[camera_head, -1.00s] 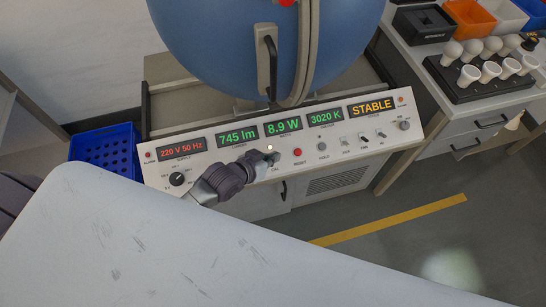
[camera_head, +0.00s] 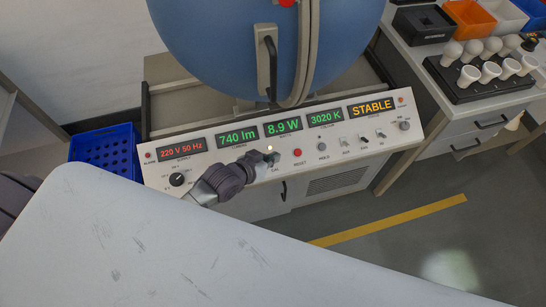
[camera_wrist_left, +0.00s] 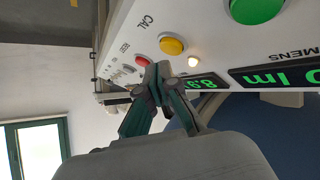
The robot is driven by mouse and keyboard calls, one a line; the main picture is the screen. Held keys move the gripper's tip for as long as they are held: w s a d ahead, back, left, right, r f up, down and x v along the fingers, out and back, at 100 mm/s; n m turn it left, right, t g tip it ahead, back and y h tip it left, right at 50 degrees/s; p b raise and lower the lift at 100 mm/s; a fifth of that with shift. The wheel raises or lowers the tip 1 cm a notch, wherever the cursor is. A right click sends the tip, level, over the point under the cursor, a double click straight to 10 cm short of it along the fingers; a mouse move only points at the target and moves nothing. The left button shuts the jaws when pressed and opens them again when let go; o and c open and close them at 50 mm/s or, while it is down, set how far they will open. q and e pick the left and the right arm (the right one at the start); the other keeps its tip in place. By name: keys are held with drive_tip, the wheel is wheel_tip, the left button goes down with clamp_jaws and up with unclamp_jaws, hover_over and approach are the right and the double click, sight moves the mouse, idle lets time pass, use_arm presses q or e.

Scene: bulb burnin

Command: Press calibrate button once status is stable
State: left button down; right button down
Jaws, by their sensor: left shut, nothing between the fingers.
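The control panel (camera_head: 225,165) shows an amber STABLE status display (camera_head: 371,108). Its green displays read 740 lm, 8.9 W and 3020 K. My left gripper (camera_head: 271,158) is shut and empty, at the panel front just above the CAL label. It covers the calibrate button in the head view. In the left wrist view, the yellow calibrate button (camera_wrist_left: 171,44) shows beside the CAL label, just beyond the closed fingertips (camera_wrist_left: 157,73). I cannot tell whether they touch it. My right gripper is not in view.
A red RESET button (camera_head: 297,152) sits right of the gripper, with a HOLD button (camera_head: 322,146) and toggle switches beyond. A small lamp (camera_head: 269,147) glows above CAL. A blue sphere (camera_head: 220,50) stands behind the panel. A blue crate (camera_head: 105,150) is at left.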

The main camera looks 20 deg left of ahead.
use_arm(q)
drive_tip(key=shift+f, duration=0.15)
drive_tip(key=shift+w+a+f, duration=0.1)
drive_tip(key=shift+w+f, duration=0.1)
drive_tip(key=shift+w+a+f, duration=0.1)
drive_tip(key=shift+a+f, duration=0.05)
drive_tip(key=shift+f, duration=0.25)
idle(0.6)
drive_tip(key=shift+r, duration=0.1)
drive_tip(key=shift+s+d+r+p, duration=0.25)
drive_tip(key=shift+s+r+p, duration=0.05)
drive_tip(key=shift+r+p, duration=0.45)
drive_tip(key=r+p, duration=0.1)
drive_tip(key=p, duration=0.1)
drive_tip(key=s+r+p, duration=0.1)
drive_tip(key=r, duration=0.1)
drive_tip(key=s+d+r+p, duration=0.1)
drive_tip(key=p, duration=0.1)
drive_tip(key=shift+d+r+p, duration=0.1)
drive_tip(key=shift+r+p, duration=0.05)
drive_tip(key=shift+p, duration=0.2)
drive_tip(key=shift+w, duration=0.1)
